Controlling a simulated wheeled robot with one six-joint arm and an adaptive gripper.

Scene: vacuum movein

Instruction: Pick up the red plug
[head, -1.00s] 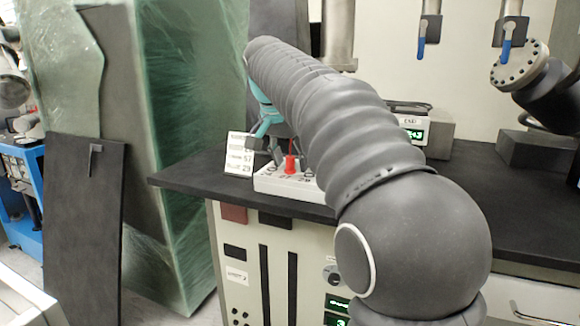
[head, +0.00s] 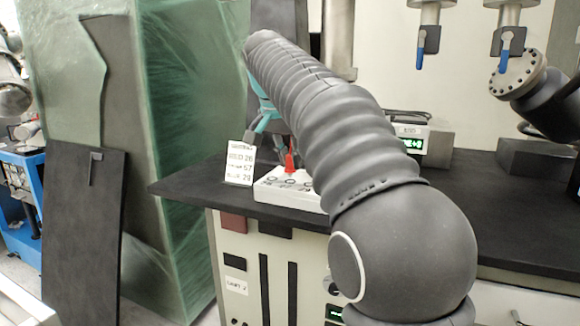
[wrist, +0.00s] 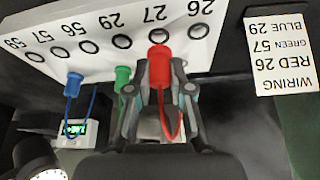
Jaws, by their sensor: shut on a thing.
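The red plug (wrist: 160,66) is between the fingertips of my gripper (wrist: 159,80) in the wrist view. The gripper is shut on it. A red cord loops from the plug beside the right finger. The white socket strip (wrist: 48,18) has a row of numbered holes, and the plug overlaps the hole marked 27. In the head view the red plug (head: 290,160) shows just above the white strip (head: 282,195). My arm hides much of the gripper and the strip's right end there.
A blue plug (wrist: 74,82) and a green plug (wrist: 122,75) are left of my gripper. A display box (head: 410,140) sits at the back of the black counter (head: 460,205).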

